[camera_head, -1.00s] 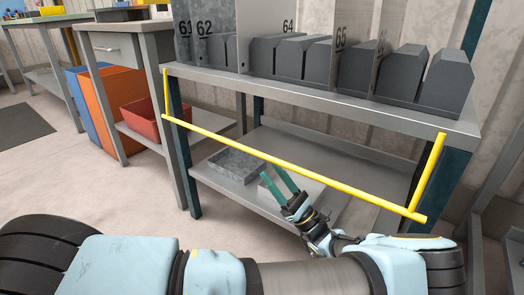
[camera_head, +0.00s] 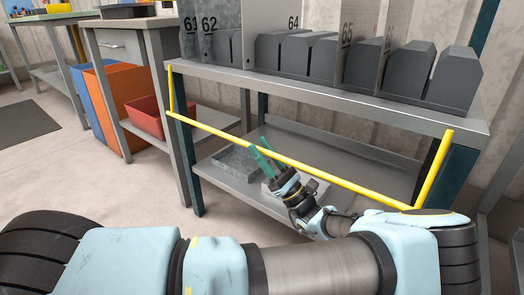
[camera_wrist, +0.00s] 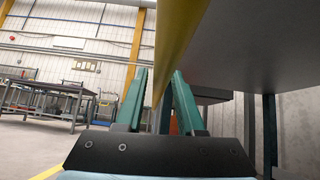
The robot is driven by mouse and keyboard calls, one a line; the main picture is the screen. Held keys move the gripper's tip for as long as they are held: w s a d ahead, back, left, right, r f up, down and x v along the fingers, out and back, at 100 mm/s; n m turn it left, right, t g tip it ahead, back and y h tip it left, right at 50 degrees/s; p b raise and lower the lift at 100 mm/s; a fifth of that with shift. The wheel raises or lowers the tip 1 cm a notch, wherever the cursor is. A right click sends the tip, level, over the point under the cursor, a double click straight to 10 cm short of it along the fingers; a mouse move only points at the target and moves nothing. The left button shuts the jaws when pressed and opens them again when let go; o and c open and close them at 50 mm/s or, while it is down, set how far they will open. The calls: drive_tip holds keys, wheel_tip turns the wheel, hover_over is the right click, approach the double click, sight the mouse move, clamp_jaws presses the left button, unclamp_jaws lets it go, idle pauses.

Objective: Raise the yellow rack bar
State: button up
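The yellow rack bar (camera_head: 320,174) hangs low across the front of the grey shelf unit, with a side arm at each end rising to the top shelf's edge. My gripper (camera_head: 260,147) is at the bar, left of its middle. Its teal fingers are apart. In the wrist view, the yellow bar (camera_wrist: 172,45) runs lengthwise into the gap between the fingers of my gripper (camera_wrist: 158,85). I cannot tell whether either finger touches it.
A metal tray (camera_head: 236,160) lies on the lower shelf behind the bar. A red bin (camera_head: 146,118) stands on the neighbouring bench's shelf. The floor at left is open.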

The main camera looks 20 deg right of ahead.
clamp_jaws()
idle(1.1)
